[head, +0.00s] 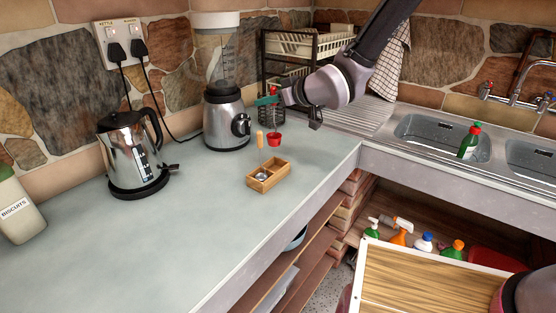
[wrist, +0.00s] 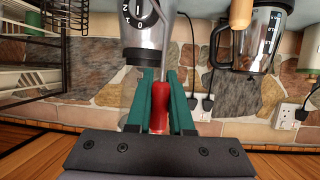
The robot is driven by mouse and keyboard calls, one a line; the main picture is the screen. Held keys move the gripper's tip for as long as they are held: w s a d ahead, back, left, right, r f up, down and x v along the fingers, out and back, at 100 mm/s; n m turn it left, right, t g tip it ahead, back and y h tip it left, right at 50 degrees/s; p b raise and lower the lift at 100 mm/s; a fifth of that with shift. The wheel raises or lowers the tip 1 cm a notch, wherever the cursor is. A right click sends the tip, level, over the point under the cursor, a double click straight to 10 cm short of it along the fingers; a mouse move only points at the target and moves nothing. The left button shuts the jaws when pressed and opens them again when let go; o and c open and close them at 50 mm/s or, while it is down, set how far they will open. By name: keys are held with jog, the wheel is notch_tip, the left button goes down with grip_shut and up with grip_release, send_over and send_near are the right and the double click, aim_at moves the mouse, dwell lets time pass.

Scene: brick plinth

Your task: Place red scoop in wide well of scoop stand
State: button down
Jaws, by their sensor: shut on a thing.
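My gripper (head: 268,100) has green fingers and is shut on the upright handle of the red scoop, whose red bowl (head: 274,139) hangs below. In the wrist view the fingers (wrist: 163,75) close on both sides of the red scoop's handle (wrist: 160,108). The wooden scoop stand (head: 281,177) sits on the counter, below and slightly nearer than the bowl, which is clear of it. The stand has two compartments. A silver piece sits in the nearer left one; the farther right one looks empty.
A wooden handle (head: 260,139) stands up left of the red bowl and shows in the wrist view (wrist: 241,14). A blender (head: 226,118) stands behind, a kettle (head: 132,155) at left, and a dish rack (head: 300,45) at back. The front counter is clear.

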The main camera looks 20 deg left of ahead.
notch_tip(320, 180, down, 10)
jog(key=shift+w+r, duration=0.1)
jog(key=shift+r, duration=0.05)
dwell(0.3)
jog(key=c, duration=0.8)
grip_release()
jog(key=shift+f, duration=0.2)
jog(key=shift+r, duration=0.15)
